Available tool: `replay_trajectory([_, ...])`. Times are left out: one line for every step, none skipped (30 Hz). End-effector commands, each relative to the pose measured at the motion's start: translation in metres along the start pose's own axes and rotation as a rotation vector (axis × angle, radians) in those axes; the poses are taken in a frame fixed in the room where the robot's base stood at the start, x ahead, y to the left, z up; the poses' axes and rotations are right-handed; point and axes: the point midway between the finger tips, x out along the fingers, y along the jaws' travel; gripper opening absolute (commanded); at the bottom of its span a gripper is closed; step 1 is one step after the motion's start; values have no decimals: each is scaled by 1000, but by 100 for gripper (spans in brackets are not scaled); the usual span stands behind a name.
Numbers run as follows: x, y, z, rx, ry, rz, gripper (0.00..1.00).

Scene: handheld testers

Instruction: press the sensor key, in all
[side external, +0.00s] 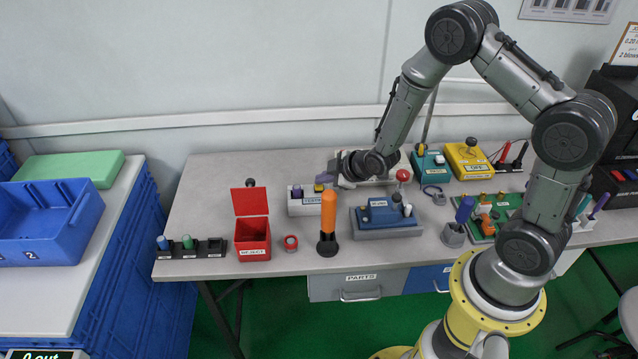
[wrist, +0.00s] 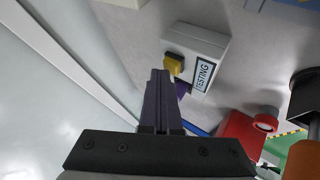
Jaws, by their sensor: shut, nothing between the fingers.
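A white tester box labelled TESTING (side external: 303,206) stands on the table, left of the middle; it also shows in the wrist view (wrist: 204,45). It has a yellow key (wrist: 173,65) and a purple key (wrist: 183,88) that is partly hidden behind my fingers. My gripper (side external: 326,179) is shut and empty, just above the yellow-key end of this box. In the wrist view its fingertips (wrist: 160,73) lie beside the yellow key; I cannot tell if they touch. No label reading "sensor" is legible on any key.
A red open-lidded bin (side external: 253,236), an orange-handled tool in a holder (side external: 328,221) and a blue tester (side external: 386,217) stand along the front. Yellow (side external: 468,160) and teal (side external: 429,168) testers stand at back right. The table's left rear is clear.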

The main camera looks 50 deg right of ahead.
Motion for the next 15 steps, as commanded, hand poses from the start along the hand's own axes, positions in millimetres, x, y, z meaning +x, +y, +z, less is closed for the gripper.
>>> replay_trajectory([-1,0,0,0,-2,-2,0])
replay_trajectory([-1,0,0,0,-2,-2,0])
replay_trajectory([-2,1,0,0,-2,-2,0])
replay_trajectory([-3,1,-1,0,-2,-2,0])
replay_trajectory([-4,2,-2,0,-2,-2,0])
replay_trajectory([-5,3,-3,0,-2,-2,0])
replay_trajectory([-6,4,-4,1,-2,-2,0])
replay_trajectory([-8,5,-5,0,-1,-1,0])
replay_trajectory([-9,6,-6,0,-1,-1,0])
replay_trajectory([-10,7,-7,0,-1,-1,0])
replay_trajectory([-11,8,-7,0,-1,-1,0])
replay_trajectory([-12,8,-8,0,-1,-1,0])
replay_trajectory([-13,8,-8,0,-1,-1,0])
replay_trajectory([-13,8,-8,0,-1,-1,0])
replay_trajectory([-13,9,-8,0,-1,-1,0])
